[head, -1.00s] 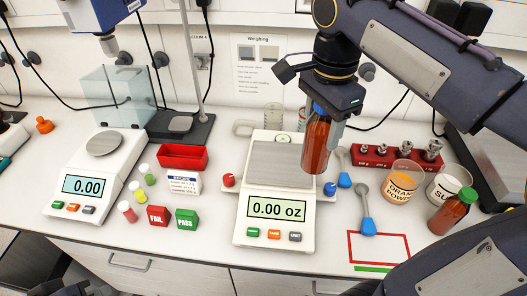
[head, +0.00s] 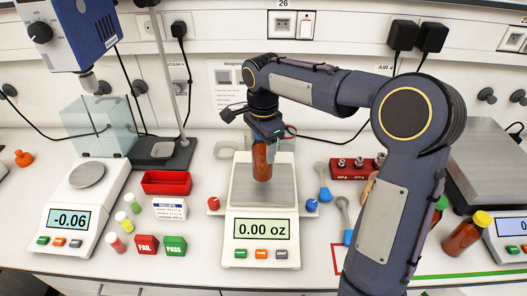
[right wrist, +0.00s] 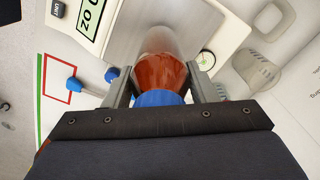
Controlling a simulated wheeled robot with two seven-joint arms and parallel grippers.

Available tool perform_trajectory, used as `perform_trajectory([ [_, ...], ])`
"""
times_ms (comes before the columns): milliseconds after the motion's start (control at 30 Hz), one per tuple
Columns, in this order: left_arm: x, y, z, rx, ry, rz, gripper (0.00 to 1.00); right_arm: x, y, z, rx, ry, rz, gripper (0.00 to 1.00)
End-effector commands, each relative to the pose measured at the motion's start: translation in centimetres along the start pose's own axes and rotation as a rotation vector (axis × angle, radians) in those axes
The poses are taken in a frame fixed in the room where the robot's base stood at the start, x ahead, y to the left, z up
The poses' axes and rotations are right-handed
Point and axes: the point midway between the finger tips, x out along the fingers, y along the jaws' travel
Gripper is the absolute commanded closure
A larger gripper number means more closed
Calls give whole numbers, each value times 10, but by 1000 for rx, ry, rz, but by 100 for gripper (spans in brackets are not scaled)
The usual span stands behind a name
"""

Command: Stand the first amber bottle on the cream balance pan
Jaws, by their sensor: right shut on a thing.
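My right gripper (head: 265,138) is shut on an amber bottle (head: 262,163) near its blue cap (right wrist: 160,98). The bottle is upright, with its base over the grey pan (head: 284,190) of the middle cream balance (head: 262,225). I cannot tell whether the base touches the pan; the display reads 0.00 oz. In the right wrist view the bottle (right wrist: 158,50) lies between both fingers. A yellow-capped amber bottle (head: 462,237) stands at the right. A green-capped bottle (head: 440,203) is mostly hidden behind my right arm. My left gripper is not in view.
A second balance (head: 75,215) at the left reads -0.06. A red tray (head: 167,183), a label card (head: 170,209), small vials and FAIL (head: 146,245) and PASS (head: 174,246) blocks stand between the balances. Weights, scoops and a red outline are to the right.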

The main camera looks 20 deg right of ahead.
Motion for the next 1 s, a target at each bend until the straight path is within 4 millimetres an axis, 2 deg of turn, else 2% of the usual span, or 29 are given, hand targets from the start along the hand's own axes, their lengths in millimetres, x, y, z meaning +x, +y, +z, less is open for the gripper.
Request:
perform_trajectory([
  [33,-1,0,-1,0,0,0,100,9,2,0,-1,0,6,79],
  [167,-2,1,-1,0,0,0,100,23,2,0,-1,1,3,79],
  [567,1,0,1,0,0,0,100,29,2,0,-1,1,1,79],
  [600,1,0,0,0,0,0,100,29,2,0,-1,1,2,46],
  [700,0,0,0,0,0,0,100,29,2,0,-1,0,2,33],
  [767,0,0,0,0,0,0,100,29,2,0,-1,0,2,27],
  [1000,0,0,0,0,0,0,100,28,2,0,-1,0,2,27],
])
